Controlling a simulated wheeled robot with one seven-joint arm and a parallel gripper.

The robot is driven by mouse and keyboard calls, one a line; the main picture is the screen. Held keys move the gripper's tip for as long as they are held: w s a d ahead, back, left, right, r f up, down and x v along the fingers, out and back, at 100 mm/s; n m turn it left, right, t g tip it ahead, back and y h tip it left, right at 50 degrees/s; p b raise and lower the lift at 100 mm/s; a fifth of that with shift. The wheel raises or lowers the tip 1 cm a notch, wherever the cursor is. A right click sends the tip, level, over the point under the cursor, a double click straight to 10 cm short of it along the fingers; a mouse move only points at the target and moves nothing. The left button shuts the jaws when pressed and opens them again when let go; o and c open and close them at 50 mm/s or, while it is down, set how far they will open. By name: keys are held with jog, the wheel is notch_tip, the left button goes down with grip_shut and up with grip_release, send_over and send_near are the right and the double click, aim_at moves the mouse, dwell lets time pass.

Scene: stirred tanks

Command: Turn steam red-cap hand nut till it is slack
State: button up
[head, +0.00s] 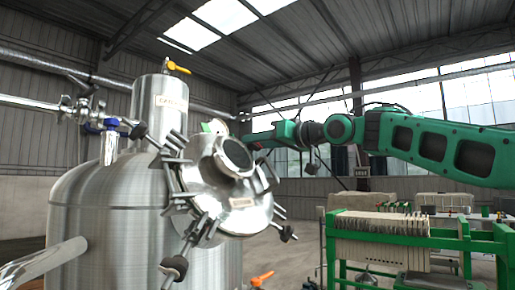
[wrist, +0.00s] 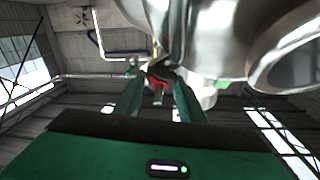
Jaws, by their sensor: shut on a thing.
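The steel manway lid (head: 215,190) stands tilted on the side of the tank (head: 85,225), ringed by several clamps with dark hand nuts (head: 174,267). My gripper (head: 250,138) reaches in from the right to the far upper edge of the lid. In the wrist view, the two green fingers of my gripper (wrist: 157,92) close from both sides on the red-cap hand nut (wrist: 157,82). A short metal stud end shows just below the red cap. In the head view the nut is hidden or too small to make out.
A steel column (head: 160,108) with a yellow-handled valve (head: 176,67) rises from the tank. A pipe with a blue valve (head: 110,123) runs in at left. A green-framed filter press (head: 400,235) stands at right. In the wrist view, shiny steel bodies (wrist: 215,35) crowd the upper right.

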jog(key=shift+w+d+f+n+g+y, duration=0.1)
jog(key=shift+n+g+y, duration=0.25)
jog(key=shift+n, duration=0.35)
jog(key=shift+w+d+f+n+g+y, duration=0.1)
jog(key=shift+n+g+y, duration=0.2)
jog(key=shift+n, duration=0.4)
jog(key=shift+w+d+r+n+g+y, duration=0.1)
jog(key=shift+n+g+y, duration=0.25)
jog(key=shift+n+g, duration=0.7)
jog(key=shift+n+g+y, duration=0.3)
jog(key=shift+n+g, duration=0.1)
jog(key=shift+n, duration=1.45)
jog(key=o, duration=1)
jog(key=shift+d, duration=0.1)
jog(key=shift+o, duration=0.2)
jog(key=v, duration=1)
jog(key=shift+d, duration=0.35)
